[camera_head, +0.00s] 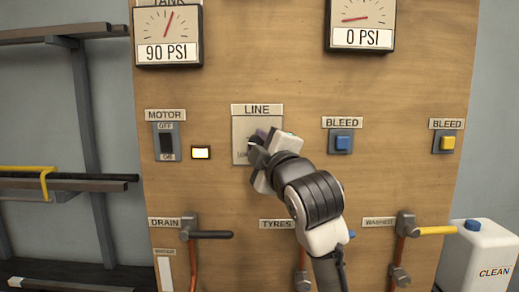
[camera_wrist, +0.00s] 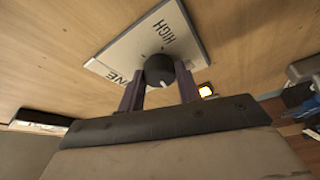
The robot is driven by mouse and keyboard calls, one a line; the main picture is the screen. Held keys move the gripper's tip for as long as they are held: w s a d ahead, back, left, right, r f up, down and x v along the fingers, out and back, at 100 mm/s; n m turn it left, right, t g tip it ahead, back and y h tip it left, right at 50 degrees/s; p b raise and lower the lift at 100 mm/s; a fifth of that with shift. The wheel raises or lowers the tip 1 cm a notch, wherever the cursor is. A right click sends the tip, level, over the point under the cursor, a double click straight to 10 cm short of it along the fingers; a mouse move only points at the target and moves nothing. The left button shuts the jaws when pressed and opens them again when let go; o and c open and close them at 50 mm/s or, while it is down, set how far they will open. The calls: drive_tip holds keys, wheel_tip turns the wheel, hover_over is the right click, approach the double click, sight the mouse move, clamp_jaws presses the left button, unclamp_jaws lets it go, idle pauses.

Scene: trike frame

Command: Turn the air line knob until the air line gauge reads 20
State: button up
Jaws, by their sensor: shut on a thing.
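The LINE knob (camera_wrist: 160,69) is dark and round, on a pale plate (camera_wrist: 150,42) marked HIGH, on the wooden panel. My gripper (camera_wrist: 159,76) has one finger on each side of the knob and is shut on it. In the head view my gripper (camera_head: 262,148) covers most of the knob, and the LINE plate (camera_head: 241,128) shows behind it. A gauge (camera_head: 361,22) at the top right reads 0 PSI, its name cut off by the picture's edge. The TANK gauge (camera_head: 168,35) reads 90 PSI.
Left of the knob are the MOTOR switch (camera_head: 166,143) and a lit lamp (camera_head: 201,153). To the right are a blue BLEED button (camera_head: 341,143) and a yellow one (camera_head: 447,143). Below are the black DRAIN lever (camera_head: 208,234) and the yellow WASHER lever (camera_head: 437,230).

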drive_tip(key=shift+n+g, duration=0.4)
drive_tip(key=shift+n, duration=0.7)
drive_tip(key=o, duration=1)
drive_tip(key=shift+r, duration=0.1)
drive_tip(key=r+b+v, duration=0.1)
drive_tip(key=b+v, duration=0.4)
drive_tip(key=v, duration=0.8)
drive_tip(key=shift+s+d+f, duration=0.2)
drive_tip(key=shift+s+f, duration=0.2)
drive_tip(key=shift+f, duration=0.1)
